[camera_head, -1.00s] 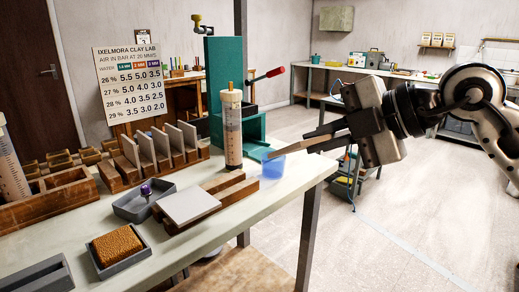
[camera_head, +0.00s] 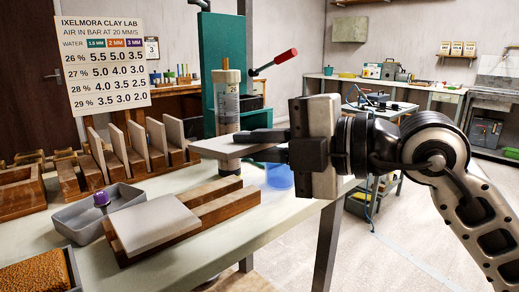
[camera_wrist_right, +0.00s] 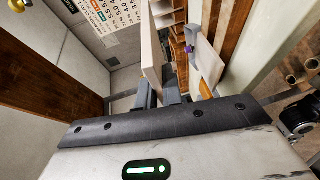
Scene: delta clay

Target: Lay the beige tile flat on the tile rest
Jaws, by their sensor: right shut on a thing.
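The beige tile (camera_head: 222,148) is held nearly flat by my right gripper (camera_head: 268,143), which is shut on its right part. In the right wrist view the tile (camera_wrist_right: 152,50) stretches away from the fingers (camera_wrist_right: 157,95). The wooden tile rest (camera_head: 226,205) lies on the table below and left of the gripper. The held tile is above its far end, with a gap between. A pale tile (camera_head: 155,222) lies flat on the near-left part of the rest. My left gripper is not in view.
A wooden rack (camera_head: 130,160) of upright tiles is at left. A grey tray (camera_head: 122,200) with a purple-topped item sits beside the rest.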

